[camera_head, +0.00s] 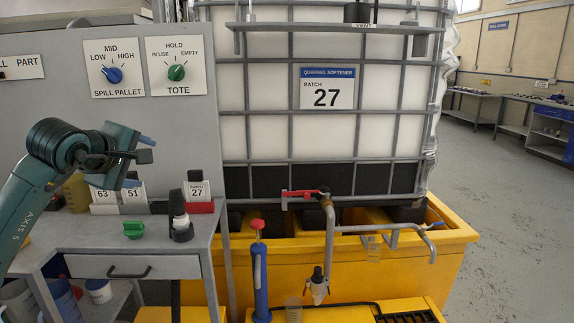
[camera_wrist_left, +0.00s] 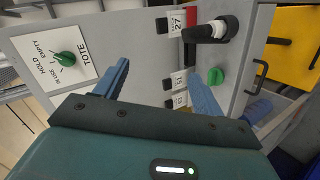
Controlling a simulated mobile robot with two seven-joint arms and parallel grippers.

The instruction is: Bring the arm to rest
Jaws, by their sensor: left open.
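My left arm comes in from the left in the head view, raised in front of the grey panel and over the left part of the bench. My left gripper (camera_head: 146,147) hangs in the air there, near the batch cards. In the left wrist view its two blue fingers stand wide apart, and the left gripper (camera_wrist_left: 160,86) has nothing between them. The wrist view is turned sideways, with the panel and bench beyond the fingers. My right gripper is in neither view.
The bench (camera_head: 70,238) bears cards, a green cap (camera_head: 133,229) and a black-and-white device (camera_head: 180,218). The panel carries a blue knob (camera_head: 112,75) and a green knob (camera_head: 176,72). A caged tote (camera_head: 270,120) stands over a yellow pallet (camera_head: 400,275). Open floor lies right.

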